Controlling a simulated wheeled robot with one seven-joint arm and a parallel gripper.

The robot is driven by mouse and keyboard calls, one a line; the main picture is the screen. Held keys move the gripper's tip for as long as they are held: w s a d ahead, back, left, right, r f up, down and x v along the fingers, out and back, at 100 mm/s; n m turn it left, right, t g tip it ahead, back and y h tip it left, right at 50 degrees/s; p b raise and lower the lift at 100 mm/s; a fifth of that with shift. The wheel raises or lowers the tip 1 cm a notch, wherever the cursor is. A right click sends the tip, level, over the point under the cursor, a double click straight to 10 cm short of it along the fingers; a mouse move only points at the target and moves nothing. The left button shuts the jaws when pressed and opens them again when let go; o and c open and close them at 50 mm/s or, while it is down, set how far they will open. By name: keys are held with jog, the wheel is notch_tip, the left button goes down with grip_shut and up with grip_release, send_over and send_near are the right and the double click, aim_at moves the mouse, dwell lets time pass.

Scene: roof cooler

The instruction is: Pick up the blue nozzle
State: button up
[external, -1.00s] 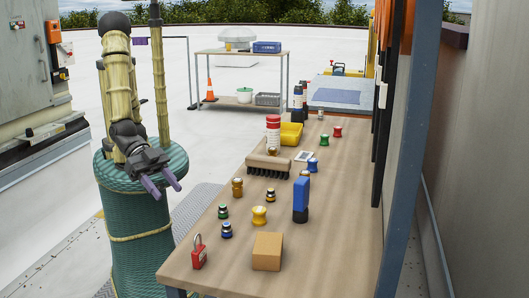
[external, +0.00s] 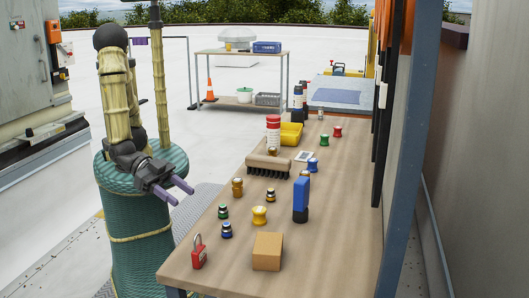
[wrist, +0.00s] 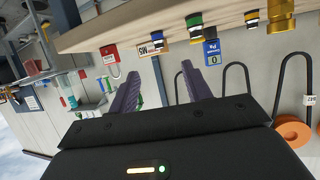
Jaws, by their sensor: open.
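Two small blue pieces stand on the wooden table in the external view. One is a blue-and-black fitting (external: 227,230) near the left edge, between a green-and-black fitting (external: 223,212) and a red padlock. The other is a plain blue spool-shaped piece (external: 312,166) farther back. I cannot tell for sure which one is the nozzle. My gripper (external: 183,196) is open and empty, left of the table and apart from everything on it. In the wrist view its fingers (wrist: 160,72) are spread, with nothing between them.
The table (external: 335,230) also holds a red padlock (external: 199,252), a cardboard box (external: 267,251), a yellow spool-shaped piece (external: 259,215), a blue-and-black upright block (external: 301,198) and a brush (external: 268,165). A blue post (external: 413,130) stands along the right side.

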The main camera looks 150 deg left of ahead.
jog(key=shift+w+a+f+p, duration=0.1)
jog(key=shift+w+a+p, duration=0.3)
jog(key=shift+p, duration=1.6)
send_near(227, 229)
jog(key=w+a+f, duration=0.2)
jog(key=a, duration=0.1)
jog(key=shift+w+f, duration=0.2)
jog(key=shift+f, duration=0.2)
jog(key=shift+w+a+p, duration=0.15)
jog(key=shift+w+p, duration=0.2)
jog(key=shift+p, duration=0.05)
jog(key=x, duration=0.4)
jog(key=shift+w+r+p, duration=0.1)
jog(key=shift+w+p, duration=0.3)
jog(key=shift+c, duration=0.2)
jog(key=c, duration=1)
